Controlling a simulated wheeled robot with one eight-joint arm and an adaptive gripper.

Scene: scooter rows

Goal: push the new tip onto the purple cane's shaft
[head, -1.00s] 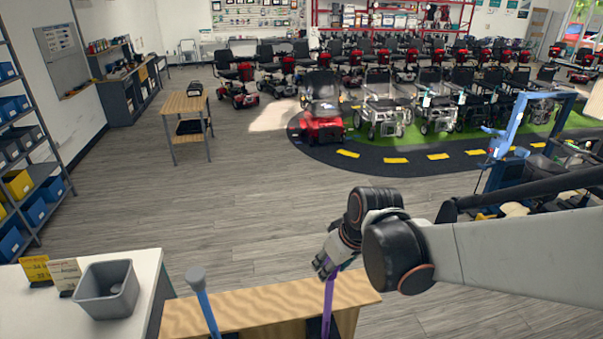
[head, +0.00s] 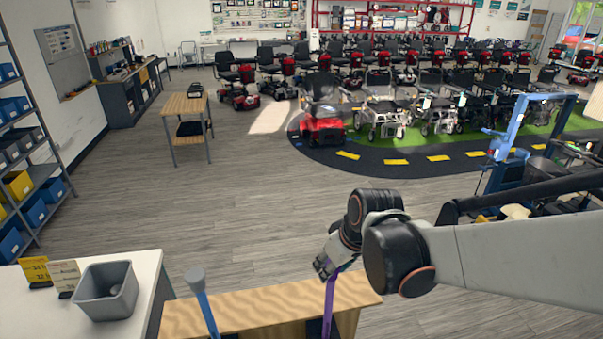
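The purple cane (head: 329,305) stands upright in a wooden stand (head: 255,306) at the bottom of the head view. My gripper (head: 326,268) is at the top end of the purple shaft, with its fingers around or against it. The fingers and wrist hide the shaft's end, and I cannot make out a tip there. I cannot tell how far the fingers are closed. A blue cane (head: 206,308) with a grey tip (head: 195,278) on its upper end stands in the left part of the same stand.
A white counter (head: 138,273) at lower left holds a grey bin (head: 106,292) with a small grey object inside, beside yellow and white signs. Shelves with bins stand at far left. A blue hoist frame (head: 520,140) is at right. Open floor lies beyond the stand.

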